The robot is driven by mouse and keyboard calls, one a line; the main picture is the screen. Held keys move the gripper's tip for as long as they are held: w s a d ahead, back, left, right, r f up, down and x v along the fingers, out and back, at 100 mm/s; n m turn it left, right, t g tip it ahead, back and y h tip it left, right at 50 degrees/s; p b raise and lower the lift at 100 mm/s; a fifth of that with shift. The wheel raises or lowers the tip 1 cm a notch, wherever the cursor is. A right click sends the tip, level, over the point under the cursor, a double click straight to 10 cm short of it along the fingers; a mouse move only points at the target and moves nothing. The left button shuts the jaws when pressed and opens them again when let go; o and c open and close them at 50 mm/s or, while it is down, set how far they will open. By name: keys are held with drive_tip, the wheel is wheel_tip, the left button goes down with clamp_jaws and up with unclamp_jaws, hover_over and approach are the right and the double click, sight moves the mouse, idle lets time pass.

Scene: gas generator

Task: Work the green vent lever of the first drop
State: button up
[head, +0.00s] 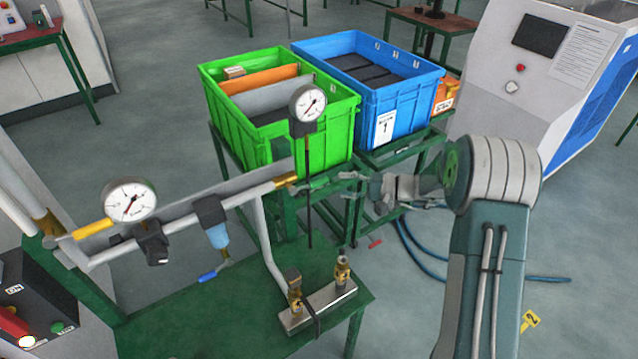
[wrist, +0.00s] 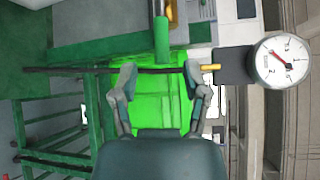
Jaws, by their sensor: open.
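My gripper (head: 338,188) is open and reaches left toward the black rod under a pressure gauge (head: 308,103) and the brass end of the grey pipe. In the wrist view my gripper (wrist: 159,70) has its fingers spread, with nothing clasped between them. A dark green bar (wrist: 161,40), possibly the vent lever, points at the gap from just past the fingertips. The black rod (wrist: 90,70) crosses at the fingertips; I cannot tell its exact depth. The same gauge (wrist: 281,62) shows right of the fingers. In the head view the green lever cannot be told apart clearly.
A green crate (head: 226,128) and a blue crate (head: 425,92) stand behind. The green bench (head: 215,318) carries brass valves (head: 341,272) on a metal block. Left along the pipe are another gauge (head: 130,200), a yellow handle (head: 92,228) and a blue lever (head: 208,277). Blue hoses (head: 425,262) lie on the floor.

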sight(323, 184)
drive_tip(key=x, duration=0.7)
